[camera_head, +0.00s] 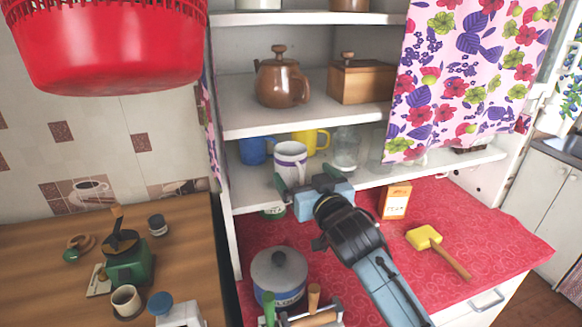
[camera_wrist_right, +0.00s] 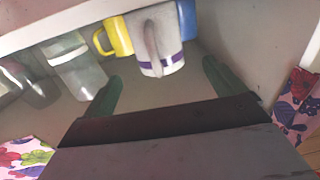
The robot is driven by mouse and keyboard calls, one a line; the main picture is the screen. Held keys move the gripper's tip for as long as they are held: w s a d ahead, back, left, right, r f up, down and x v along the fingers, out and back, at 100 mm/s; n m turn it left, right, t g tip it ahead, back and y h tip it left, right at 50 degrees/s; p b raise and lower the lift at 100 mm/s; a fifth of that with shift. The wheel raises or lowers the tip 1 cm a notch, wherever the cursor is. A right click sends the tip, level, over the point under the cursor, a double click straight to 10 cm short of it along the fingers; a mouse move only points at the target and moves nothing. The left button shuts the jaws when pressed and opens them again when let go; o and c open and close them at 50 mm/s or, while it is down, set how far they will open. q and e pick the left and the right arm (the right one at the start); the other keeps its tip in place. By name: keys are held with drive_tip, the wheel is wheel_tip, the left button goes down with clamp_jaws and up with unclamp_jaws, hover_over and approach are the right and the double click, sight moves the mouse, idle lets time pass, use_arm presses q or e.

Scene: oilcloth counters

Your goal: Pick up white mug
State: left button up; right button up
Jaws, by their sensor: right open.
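The white mug (camera_head: 291,160) with a purple band stands on the lowest shelf of the cupboard, its handle facing outward. It also shows in the right wrist view (camera_wrist_right: 170,50), ahead of my fingers and between their directions. My right gripper (camera_head: 307,178) is open just in front of the mug, and its green fingertips (camera_wrist_right: 160,85) appear apart and empty. In the head view the gripper covers some of the shelf edge below the mug. My left gripper is not in view.
A blue mug (camera_head: 254,150) stands close on the left and a yellow mug (camera_head: 312,140) behind right. A glass jar (camera_head: 345,148) stands further right. The shelf above (camera_head: 250,117) limits height. A pot (camera_head: 279,274) and a cardboard box (camera_head: 395,200) stand on the red counter below.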

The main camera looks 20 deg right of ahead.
sight(296, 164)
drive_tip(key=shift+w, duration=0.8)
drive_tip(key=w+p, duration=0.1)
drive_tip(key=w, duration=0.2)
drive_tip(key=shift+w+a, duration=0.25)
drive_tip(key=shift+w, duration=0.5)
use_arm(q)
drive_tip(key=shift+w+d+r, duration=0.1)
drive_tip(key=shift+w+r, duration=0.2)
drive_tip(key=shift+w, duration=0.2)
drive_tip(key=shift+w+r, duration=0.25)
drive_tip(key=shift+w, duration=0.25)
use_arm(e)
drive_tip(key=c, duration=1.2)
drive_tip(key=shift+c, duration=0.2)
drive_tip(key=shift+w+r, duration=0.1)
